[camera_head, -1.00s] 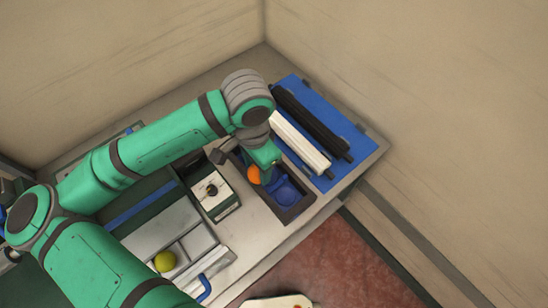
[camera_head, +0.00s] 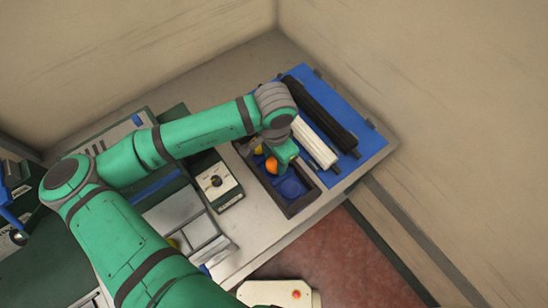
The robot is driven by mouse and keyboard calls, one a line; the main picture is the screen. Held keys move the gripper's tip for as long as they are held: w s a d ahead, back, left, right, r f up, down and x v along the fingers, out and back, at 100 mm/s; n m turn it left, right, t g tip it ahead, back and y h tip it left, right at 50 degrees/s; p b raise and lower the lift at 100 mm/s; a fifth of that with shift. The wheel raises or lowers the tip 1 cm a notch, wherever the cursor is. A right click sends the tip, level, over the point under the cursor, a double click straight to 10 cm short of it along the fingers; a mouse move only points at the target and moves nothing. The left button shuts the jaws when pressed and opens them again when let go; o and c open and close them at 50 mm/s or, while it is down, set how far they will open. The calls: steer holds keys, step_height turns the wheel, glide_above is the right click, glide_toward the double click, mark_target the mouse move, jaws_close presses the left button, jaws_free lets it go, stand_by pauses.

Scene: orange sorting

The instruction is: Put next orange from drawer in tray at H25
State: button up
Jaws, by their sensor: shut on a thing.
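My gripper (camera_head: 287,157) points down over the dark tray (camera_head: 303,206) with blue compartments. It is shut on an orange (camera_head: 271,165) at the tray's middle; the fingers are partly hidden by the wrist. I cannot tell whether the orange touches the tray floor. A yellow fruit (camera_head: 259,149) shows behind the orange, in the far part of the tray. The blue compartment (camera_head: 291,188) at the near end looks empty. The open grey drawer (camera_head: 207,234) is at lower left, with a yellow fruit (camera_head: 174,243) mostly hidden behind my arm.
A white box with a dark knob (camera_head: 217,184) stands left of the tray. A blue mat (camera_head: 355,120) with a black roll (camera_head: 322,115) and a white roll (camera_head: 314,143) lies to its right. A white object with a red button (camera_head: 276,294) is at the bottom.

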mark_target(274, 162)
steer(key=shift+f, duration=0.1)
steer(key=o, duration=1.2)
step_height(274, 162, up, 12)
steer(key=shift+r, duration=0.15)
steer(key=shift+a, duration=0.1)
